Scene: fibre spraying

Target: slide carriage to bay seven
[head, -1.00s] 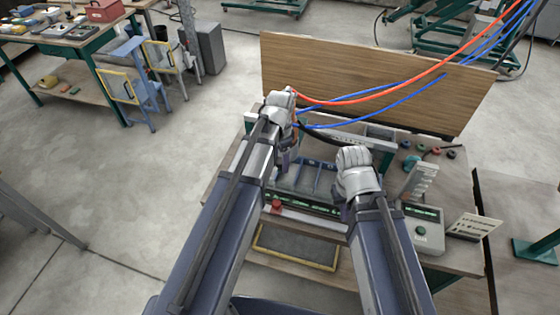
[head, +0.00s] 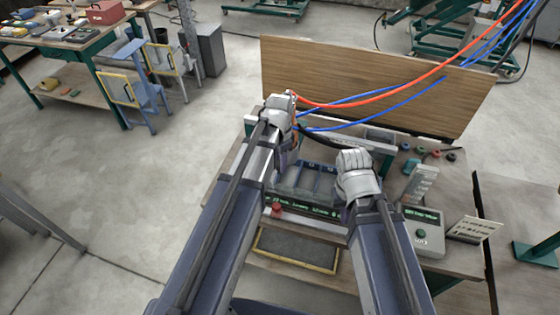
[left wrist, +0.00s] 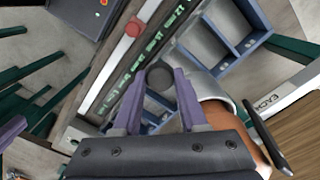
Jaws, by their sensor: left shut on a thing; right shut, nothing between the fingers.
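My left gripper (head: 284,160) is over the left part of the bench fixture, its fingers mostly hidden by my arm in the head view. In the left wrist view its purple fingers (left wrist: 158,88) are closed around a dark round knob (left wrist: 160,77), which I take to be the carriage's grip. Which bay the knob stands at cannot be told. My right gripper (head: 356,192) is at the fixture's right, its fingers hidden.
A green-lit label strip (head: 305,210) with a red button (head: 277,210) runs along the front. A control box (head: 422,232) stands at the right. Red and blue hoses (head: 400,95) hang behind, before a wooden panel (head: 370,75). An orange part (left wrist: 236,120) is near my left gripper.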

